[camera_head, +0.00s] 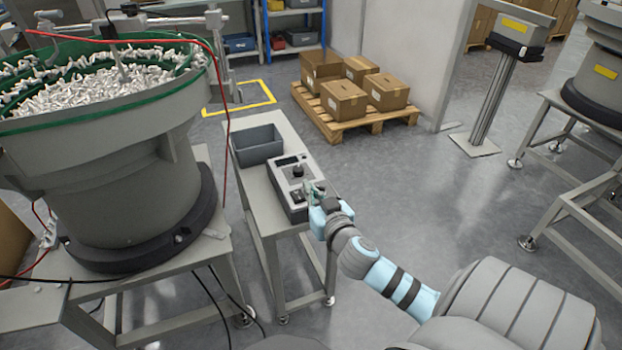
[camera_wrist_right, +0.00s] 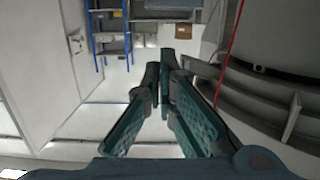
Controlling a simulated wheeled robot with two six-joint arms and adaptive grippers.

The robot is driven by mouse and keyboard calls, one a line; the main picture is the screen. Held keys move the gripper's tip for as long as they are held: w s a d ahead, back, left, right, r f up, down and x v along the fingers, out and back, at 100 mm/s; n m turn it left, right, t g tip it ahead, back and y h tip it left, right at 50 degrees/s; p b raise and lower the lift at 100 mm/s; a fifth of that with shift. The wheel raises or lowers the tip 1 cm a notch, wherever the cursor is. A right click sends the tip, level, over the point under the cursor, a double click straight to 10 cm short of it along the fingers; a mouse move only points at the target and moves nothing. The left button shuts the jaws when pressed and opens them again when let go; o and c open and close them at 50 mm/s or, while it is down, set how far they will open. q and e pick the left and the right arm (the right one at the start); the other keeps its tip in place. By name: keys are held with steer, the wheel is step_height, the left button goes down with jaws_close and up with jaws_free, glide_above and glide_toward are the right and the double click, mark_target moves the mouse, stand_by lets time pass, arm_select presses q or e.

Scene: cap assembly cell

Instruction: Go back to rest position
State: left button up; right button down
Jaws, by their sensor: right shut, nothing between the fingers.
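My right gripper (camera_head: 314,188) is at the end of my blue and grey right arm, which comes in from the lower right. In the head view it overlaps the right side of a grey control box (camera_head: 281,176); I cannot tell whether it touches. In the right wrist view its green fingers (camera_wrist_right: 161,66) converge at the tips with nothing between them. My left gripper shows in neither view.
The control box and a grey bin (camera_head: 258,145) stand on a narrow table (camera_head: 262,198). A large green-rimmed bowl feeder (camera_head: 140,190) full of white parts is at left. A pallet (camera_head: 345,125) with cardboard boxes stands behind. Open floor (camera_head: 430,190) lies to the right.

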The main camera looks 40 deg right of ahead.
stand_by(0.4)
steer(key=s+d+f+n+g+y+p, duration=0.1)
steer(key=s+f+n+g+p, duration=0.3)
steer(key=f, duration=0.9)
steer(key=s+d+f+n+g+y, duration=0.1)
steer(key=s+f+g, duration=0.2)
steer(key=s+f, duration=0.65)
steer(key=s+a+f+g+y+p, duration=0.1)
steer(key=s+a+f+g+p, duration=0.3)
steer(key=s+f, duration=0.85)
steer(key=s+a+g+p, duration=0.1)
steer(key=s+a, duration=0.4)
steer(key=s, duration=0.2)
steer(key=s+a+f+g+y+p, duration=0.1)
steer(key=s+a+g+p, duration=0.1)
steer(key=s+a, duration=0.2)
steer(key=s, duration=0.3)
steer(key=shift+s+a+m+y, duration=0.15)
steer(key=shift+a+m+y, duration=0.15)
steer(key=shift+a+m, duration=0.1)
